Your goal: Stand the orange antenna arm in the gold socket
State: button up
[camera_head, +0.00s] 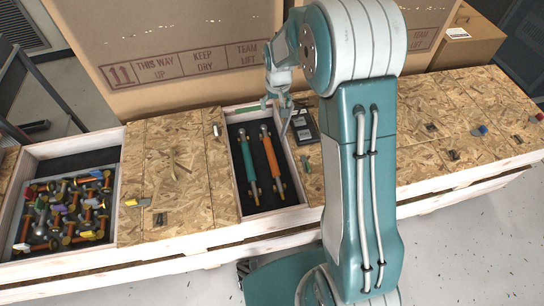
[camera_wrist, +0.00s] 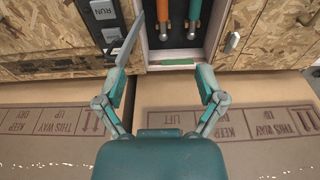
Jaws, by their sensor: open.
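The orange antenna arm (camera_head: 271,157) lies in a dark-lined compartment (camera_head: 293,209) of the wooden bench, right of a similar teal arm (camera_head: 247,161). Each has a grey ball at its far end and gold-coloured parts at its near end. The orange arm also shows at the top of the wrist view (camera_wrist: 162,12), left of the teal one. My gripper (camera_head: 278,108) is above the compartment's far edge; its fingers are spread in the wrist view (camera_wrist: 162,72), with nothing between them. A thin grey bar (camera_wrist: 129,40) shows by the left finger. I cannot identify the gold socket.
A left tray (camera_head: 116,205) holds several jumbled gold, orange and coloured parts. A dark device marked RUN (camera_wrist: 103,12) sits beside the compartment. Large cardboard boxes (camera_head: 160,35) stand behind the bench. Small items lie on the right-hand boards (camera_head: 420,120), which are mostly clear.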

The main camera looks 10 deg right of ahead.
jog(key=w+f+g, duration=0.1)
jog(key=w+f, duration=0.2)
jog(key=f, duration=0.9)
send_over(272, 157)
notch_tip(272, 157, down, 10)
jog(key=shift+g, duration=0.4)
notch_tip(272, 157, down, 12)
jog(key=shift+r, duration=0.2)
grip_shut()
